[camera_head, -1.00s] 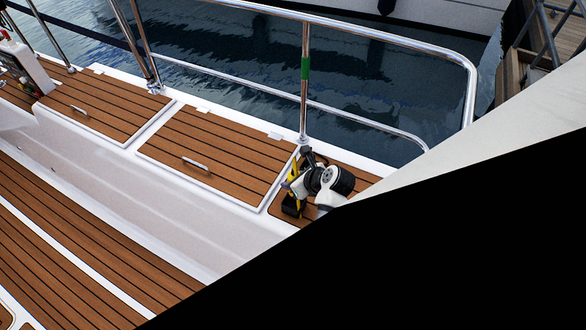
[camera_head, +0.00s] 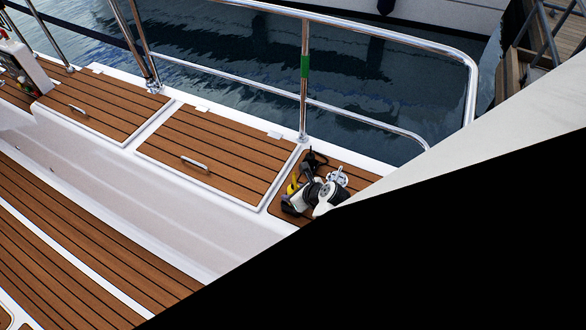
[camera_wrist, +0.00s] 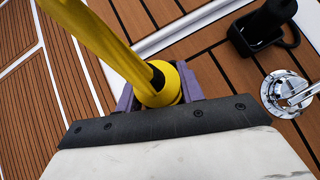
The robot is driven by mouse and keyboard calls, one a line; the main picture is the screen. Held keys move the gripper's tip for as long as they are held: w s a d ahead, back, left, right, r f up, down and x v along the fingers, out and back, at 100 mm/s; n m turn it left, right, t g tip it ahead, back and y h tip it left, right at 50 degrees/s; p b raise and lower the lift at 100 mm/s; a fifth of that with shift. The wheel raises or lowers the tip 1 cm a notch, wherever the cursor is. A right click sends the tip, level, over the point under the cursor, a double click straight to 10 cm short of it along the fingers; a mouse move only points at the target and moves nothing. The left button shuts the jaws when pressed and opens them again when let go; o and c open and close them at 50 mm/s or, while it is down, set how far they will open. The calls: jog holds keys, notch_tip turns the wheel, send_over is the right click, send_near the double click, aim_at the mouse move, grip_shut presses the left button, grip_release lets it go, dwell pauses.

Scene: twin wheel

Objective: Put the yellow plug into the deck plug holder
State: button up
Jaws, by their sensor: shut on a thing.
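My gripper (camera_wrist: 158,92) has purple fingers and is shut on the yellow plug (camera_wrist: 172,88). The plug has a dark collar, and its thick yellow cable rises to the upper left of the wrist view. In the head view, a bit of yellow (camera_head: 292,188) shows beside my gripper, low over the right teak panel. A black fitting with an open loop (camera_wrist: 262,38) stands on the teak at upper right of the wrist view, apart from the plug; it also shows in the head view (camera_head: 315,158). I cannot tell whether it is the deck plug holder. The plug's front end is hidden.
A round chrome fitting (camera_wrist: 285,95) sits on the teak at right of the wrist view, near the black one. A steel rail post (camera_head: 304,90) with a green band rises behind the panel. Teak hatches (camera_head: 215,150) lie to the left, with water beyond the rail.

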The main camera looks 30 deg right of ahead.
dwell(0.3)
jog(key=o, duration=1.1)
jog(key=shift+o, duration=0.7)
jog(key=shift+f, duration=0.1)
jog(key=shift+o, duration=1.2)
jog(key=shift+s, duration=0.1)
jog(key=b+v, duration=0.1)
jog(key=v, duration=1.2)
jog(key=shift+s+r+b, duration=0.2)
jog(key=shift+r+b, duration=0.15)
jog(key=shift+b, duration=0.05)
jog(key=shift+d, duration=0.1)
